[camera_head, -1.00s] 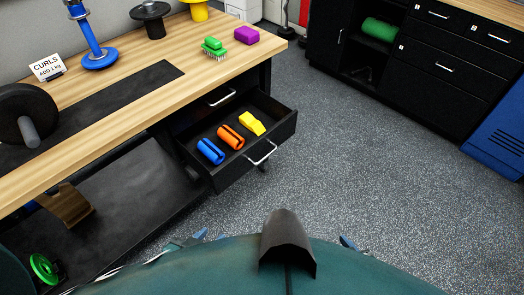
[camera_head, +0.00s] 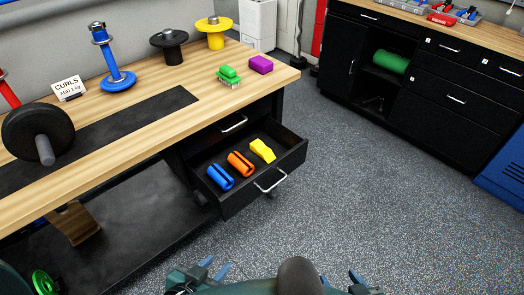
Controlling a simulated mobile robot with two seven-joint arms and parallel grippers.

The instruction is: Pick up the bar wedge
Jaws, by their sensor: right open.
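A yellow wedge-like block (camera_head: 262,150), which looks like the bar wedge, lies in the open drawer (camera_head: 232,209) under the wooden bench. An orange slotted tube (camera_head: 240,163) and a blue slotted tube (camera_head: 221,177) lie beside it in a row. My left gripper (camera_head: 213,268) shows at the bottom edge with its blue fingertips apart, empty. My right gripper (camera_head: 341,281) is at the bottom edge further right, open and empty, partly cut off. Both are well short of the drawer.
The bench top (camera_head: 150,121) holds a green brush (camera_head: 229,76), a purple block (camera_head: 261,64), a "CURLS" card (camera_head: 69,88) and a dumbbell (camera_head: 40,134). The drawer handle (camera_head: 270,182) sticks out in front. The speckled floor (camera_head: 370,200) right of the drawer is clear.

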